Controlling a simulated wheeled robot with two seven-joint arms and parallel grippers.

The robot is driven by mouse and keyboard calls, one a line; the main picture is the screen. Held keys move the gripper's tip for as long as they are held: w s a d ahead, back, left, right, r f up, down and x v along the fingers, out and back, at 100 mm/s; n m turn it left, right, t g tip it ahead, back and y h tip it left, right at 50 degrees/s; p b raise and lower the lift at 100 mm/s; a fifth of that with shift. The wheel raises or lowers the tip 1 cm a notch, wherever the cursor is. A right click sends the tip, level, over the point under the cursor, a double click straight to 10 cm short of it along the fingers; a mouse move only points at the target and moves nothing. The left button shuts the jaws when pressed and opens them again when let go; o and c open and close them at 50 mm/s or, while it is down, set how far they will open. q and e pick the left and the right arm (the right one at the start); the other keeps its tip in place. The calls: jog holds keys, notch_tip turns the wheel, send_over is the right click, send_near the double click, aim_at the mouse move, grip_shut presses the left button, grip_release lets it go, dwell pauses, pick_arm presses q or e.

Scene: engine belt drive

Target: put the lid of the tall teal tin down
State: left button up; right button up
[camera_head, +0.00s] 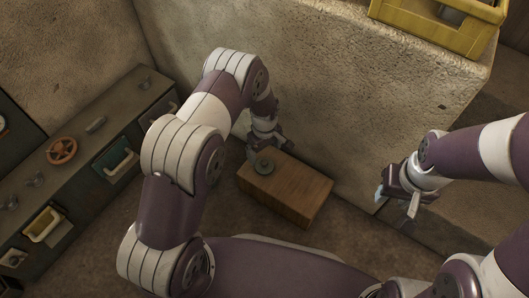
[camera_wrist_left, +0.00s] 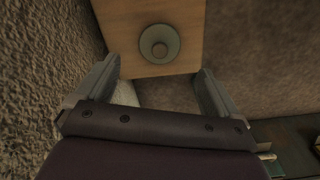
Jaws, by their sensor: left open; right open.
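A round grey-green lid (camera_head: 263,166) with a knob sits on top of a wooden box (camera_head: 297,197). In the left wrist view the lid (camera_wrist_left: 159,44) shows from above, with its knob in the middle, resting near the edge of the box top (camera_wrist_left: 185,17). I cannot tell whether any tin is under it. My left gripper (camera_head: 266,149) is open and empty, just beside the lid; in the left wrist view its fingers (camera_wrist_left: 157,72) stand apart, with the lid beyond the gap. My right gripper (camera_head: 397,198) is open and empty, off to the right by the stone block.
A pale stone block (camera_head: 350,95) rises behind the box, with a yellow crate (camera_head: 432,27) on top. A dark bench (camera_head: 85,135) at the left carries a reddish handwheel (camera_head: 61,150) and has open drawers, one teal (camera_head: 115,160), one yellow (camera_head: 44,226). The floor around the box is clear.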

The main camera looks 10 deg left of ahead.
pick_arm(q)
notch_tip(320, 180, up, 8)
jog(key=m+p, duration=0.1)
jog(key=p, duration=0.1)
notch_tip(320, 180, up, 12)
jog(key=m, duration=0.5)
send_over(263, 163)
jog(key=s+a, duration=0.2)
jog(key=s, duration=0.5)
jog(key=s+a+r+m+t, duration=0.1)
jog(key=s+r+m, duration=0.3)
jog(key=s, duration=0.7)
notch_tip(263, 163, up, 2)
jog(key=shift+s+a+r+m, duration=0.2)
jog(key=shift+s+a+m, duration=0.1)
jog(key=shift+a, duration=0.15)
pick_arm(e)
notch_tip(263, 163, up, 3)
jog(key=shift+f, duration=0.2)
pick_arm(q)
jog(key=shift+r, duration=0.1)
pick_arm(e)
jog(key=shift+r, duration=0.1)
